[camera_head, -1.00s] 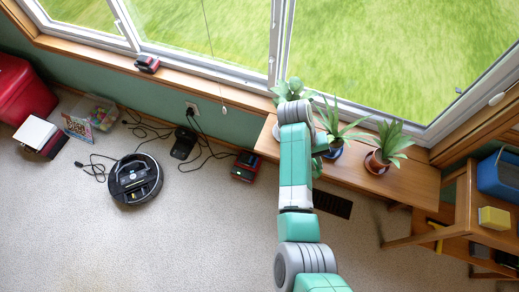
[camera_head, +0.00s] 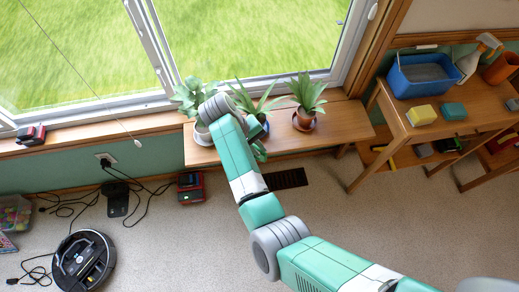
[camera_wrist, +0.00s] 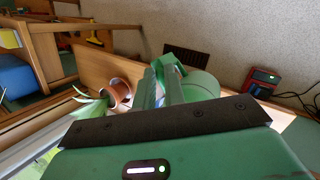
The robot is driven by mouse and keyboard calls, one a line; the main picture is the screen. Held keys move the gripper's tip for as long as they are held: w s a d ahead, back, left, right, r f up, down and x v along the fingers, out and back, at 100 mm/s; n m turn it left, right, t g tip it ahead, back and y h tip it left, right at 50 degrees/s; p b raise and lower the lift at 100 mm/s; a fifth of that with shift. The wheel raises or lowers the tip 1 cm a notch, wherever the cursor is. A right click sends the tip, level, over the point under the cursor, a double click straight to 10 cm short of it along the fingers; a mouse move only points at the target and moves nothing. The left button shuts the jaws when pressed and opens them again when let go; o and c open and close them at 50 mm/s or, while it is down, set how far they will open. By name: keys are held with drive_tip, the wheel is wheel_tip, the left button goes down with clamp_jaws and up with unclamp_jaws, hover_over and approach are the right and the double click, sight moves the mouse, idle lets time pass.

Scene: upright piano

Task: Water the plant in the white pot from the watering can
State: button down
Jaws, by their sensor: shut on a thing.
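The white pot (camera_head: 202,134) with its broad-leaved plant (camera_head: 196,97) stands at the left end of the wooden bench, partly behind my arm. My gripper (camera_wrist: 163,88) is shut on a green, rounded thing that looks like the watering can (camera_wrist: 202,84), seen in the wrist view. Its spout and exact tilt are hard to make out. In the head view my forearm hides most of the gripper; a bit of green (camera_head: 259,152) shows beside it at the bench's front edge.
The bench (camera_head: 338,122) also holds a spiky plant (camera_head: 258,103) and a plant in a terracotta pot (camera_head: 304,120). The window is close behind. A side table (camera_head: 484,108) with a blue tub (camera_head: 422,80) stands right. A robot vacuum (camera_head: 84,262) and cables lie left.

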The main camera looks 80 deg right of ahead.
drive_tip(key=shift+w+d+f+b, duration=0.2)
drive_tip(key=shift+w+f+b, duration=0.25)
drive_tip(key=shift+b, duration=0.55)
drive_tip(key=shift+w+d+f+b, duration=0.3)
drive_tip(key=shift+f+b, duration=0.4)
drive_tip(key=shift+b, duration=0.3)
drive_tip(key=shift+w+d+f+b, duration=0.15)
drive_tip(key=shift+w+f+b, duration=0.3)
drive_tip(key=shift+b, duration=0.55)
drive_tip(key=shift+w+d+f+b, duration=0.45)
drive_tip(key=shift+w+f+b, duration=0.3)
drive_tip(key=shift+b, duration=0.25)
